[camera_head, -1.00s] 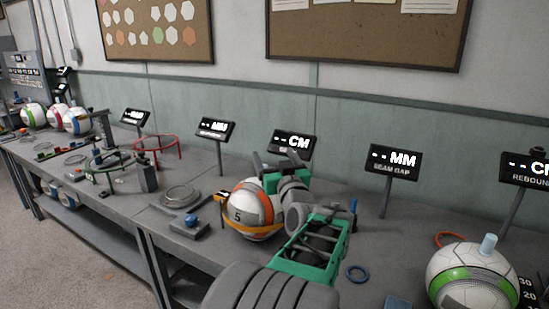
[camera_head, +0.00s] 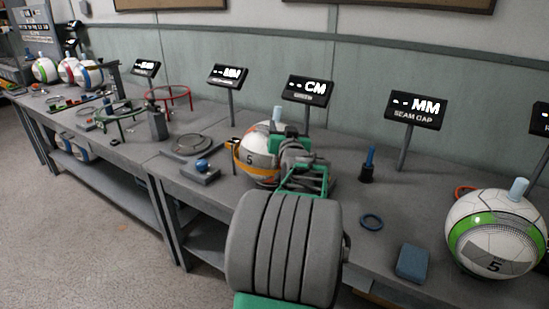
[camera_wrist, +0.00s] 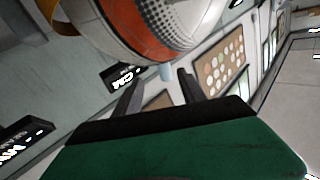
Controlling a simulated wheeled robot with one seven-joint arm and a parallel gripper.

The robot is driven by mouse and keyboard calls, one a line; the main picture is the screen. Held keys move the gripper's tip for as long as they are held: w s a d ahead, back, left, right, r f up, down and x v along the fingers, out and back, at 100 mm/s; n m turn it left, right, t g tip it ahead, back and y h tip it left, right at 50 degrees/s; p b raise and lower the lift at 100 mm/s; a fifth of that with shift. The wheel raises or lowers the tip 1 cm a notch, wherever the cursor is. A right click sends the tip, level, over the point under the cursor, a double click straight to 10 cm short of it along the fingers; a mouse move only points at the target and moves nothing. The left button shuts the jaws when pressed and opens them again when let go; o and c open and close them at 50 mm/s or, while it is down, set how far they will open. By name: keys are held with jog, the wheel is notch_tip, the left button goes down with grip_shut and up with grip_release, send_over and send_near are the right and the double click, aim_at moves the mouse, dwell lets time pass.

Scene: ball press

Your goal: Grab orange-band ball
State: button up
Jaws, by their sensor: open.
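The orange-band ball (camera_head: 250,147) sits on the bench inside an orange ring. It is white with orange panels, a "5" and a pale blue peg (camera_head: 277,113) on top. My green and grey gripper (camera_head: 280,145) is at its right side and hides part of it. In the wrist view the ball (camera_wrist: 125,25) fills the top, with its orange panel and dotted grey patch. I see nothing held. Whether a finger touches the ball cannot be told.
A screwdriver-like tool (camera_head: 368,163) and display signs (camera_head: 308,90) stand behind. A small blue ball on a block (camera_head: 202,165) is at the left.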

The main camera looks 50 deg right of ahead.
aim_at(277, 118)
jog(key=x, duration=0.8)
jog(key=shift+w+f, duration=0.1)
jog(key=shift+w, duration=0.4)
jog(key=shift+c, duration=0.5)
grip_shut()
dwell(0.4)
